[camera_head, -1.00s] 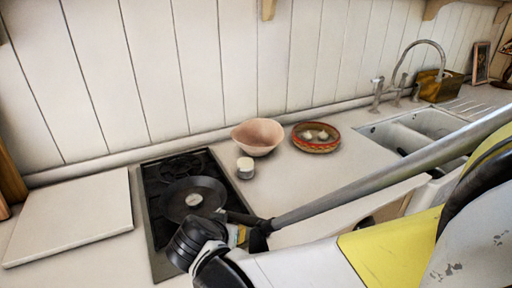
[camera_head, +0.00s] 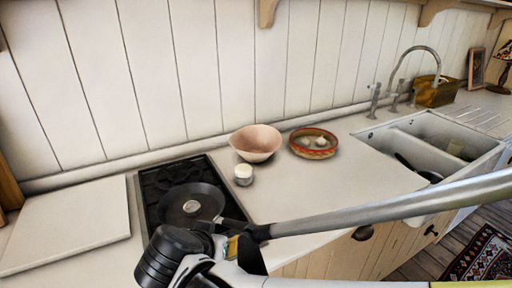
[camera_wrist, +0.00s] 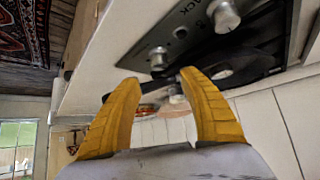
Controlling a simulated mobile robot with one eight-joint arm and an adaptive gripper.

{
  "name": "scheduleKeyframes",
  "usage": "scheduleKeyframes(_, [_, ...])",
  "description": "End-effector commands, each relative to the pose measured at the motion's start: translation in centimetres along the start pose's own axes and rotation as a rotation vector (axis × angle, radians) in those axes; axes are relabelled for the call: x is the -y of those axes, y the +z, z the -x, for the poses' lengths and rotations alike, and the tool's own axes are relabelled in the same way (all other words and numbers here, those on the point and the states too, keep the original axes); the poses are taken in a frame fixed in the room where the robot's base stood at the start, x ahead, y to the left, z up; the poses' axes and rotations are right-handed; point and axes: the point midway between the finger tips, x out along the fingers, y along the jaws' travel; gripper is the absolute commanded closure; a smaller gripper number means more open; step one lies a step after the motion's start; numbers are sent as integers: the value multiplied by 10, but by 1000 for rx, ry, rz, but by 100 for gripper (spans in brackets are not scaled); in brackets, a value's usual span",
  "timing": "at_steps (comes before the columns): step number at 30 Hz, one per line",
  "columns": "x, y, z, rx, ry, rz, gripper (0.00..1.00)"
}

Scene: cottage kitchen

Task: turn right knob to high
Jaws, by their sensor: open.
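The stove (camera_head: 163,172) is a dark hob set in the counter, its front covered by my arm in the head view. Turned upright, the darker one would be the right knob. My gripper (camera_wrist: 157,80) is open, with two yellow fingers and nothing between them. The darker knob shows just beyond the fingertips; contact cannot be told. The knob setting is not readable.
A black pan (camera_head: 180,207) sits on the stove with its handle toward my arm. A white jar (camera_head: 243,175), a pink bowl (camera_head: 256,141) and a patterned bowl (camera_head: 313,146) stand right of the stove. A pale board (camera_head: 65,224) lies left; the sink (camera_head: 440,137) is far right.

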Motion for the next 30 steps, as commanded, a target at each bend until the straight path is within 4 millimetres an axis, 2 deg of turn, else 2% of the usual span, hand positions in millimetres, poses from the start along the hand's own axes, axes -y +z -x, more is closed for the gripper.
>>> scheduleKeyframes(3, [0,0,23,0,-1,2,50])
scheduleKeyframes(7, [0,0,38,0,-1,1,50])
scheduleKeyframes(12, [0,0,45,0,0,0,50])
scheduleKeyframes(20, [-3,-1,44,3,2,0,50])
scheduleKeyframes(23, [-22,-8,38,27,13,9,50])
scheduleKeyframes(25, [-51,-15,31,65,24,23,50])
scheduleKeyframes(26, [-66,-18,28,85,27,31,50])
scheduleKeyframes(30, [-150,-25,19,180,19,64,50])
